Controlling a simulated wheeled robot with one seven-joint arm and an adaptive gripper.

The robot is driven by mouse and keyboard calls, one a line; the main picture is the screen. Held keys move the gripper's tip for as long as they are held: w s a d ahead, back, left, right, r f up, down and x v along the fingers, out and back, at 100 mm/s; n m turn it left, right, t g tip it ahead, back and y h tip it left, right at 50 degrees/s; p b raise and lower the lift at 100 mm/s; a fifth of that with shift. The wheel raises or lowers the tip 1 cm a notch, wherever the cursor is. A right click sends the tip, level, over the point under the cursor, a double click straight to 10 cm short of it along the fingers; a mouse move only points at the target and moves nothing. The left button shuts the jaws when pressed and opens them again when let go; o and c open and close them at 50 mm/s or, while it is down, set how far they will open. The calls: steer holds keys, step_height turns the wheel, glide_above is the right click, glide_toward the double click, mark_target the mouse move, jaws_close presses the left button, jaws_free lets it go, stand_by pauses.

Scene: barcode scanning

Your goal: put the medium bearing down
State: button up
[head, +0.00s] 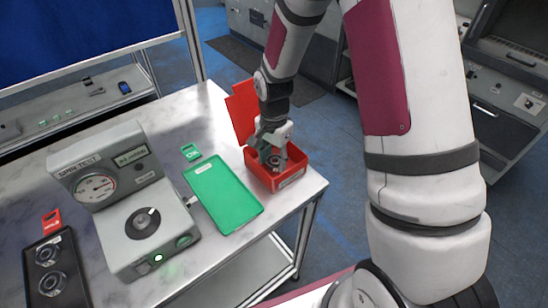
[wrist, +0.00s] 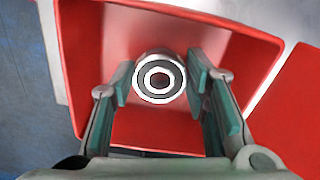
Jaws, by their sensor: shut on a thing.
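My gripper (head: 272,152) reaches down into the red bin (head: 286,182) at the right end of the table. In the wrist view my gripper (wrist: 160,84) has its green-padded fingers on both sides of the medium bearing (wrist: 139,79), a ring with a light rim and dark band, and is shut on it. The bearing is inside the red bin's walls (wrist: 225,50), its round face toward the wrist camera. I cannot tell whether it touches the bin floor. In the head view the fingers partly hide the bearing (head: 275,161).
An empty green tray (head: 222,194) lies left of the bin. A grey tester with a dial (head: 140,195) stands further left. A black tray (head: 55,275) with round parts is at the front left. A red panel (head: 240,112) stands behind the bin.

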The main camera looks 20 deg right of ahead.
steer(key=shift+f, duration=0.4)
steer(key=shift+f, duration=0.2)
steer(key=o, duration=1.4)
steer(key=shift+r, duration=0.1)
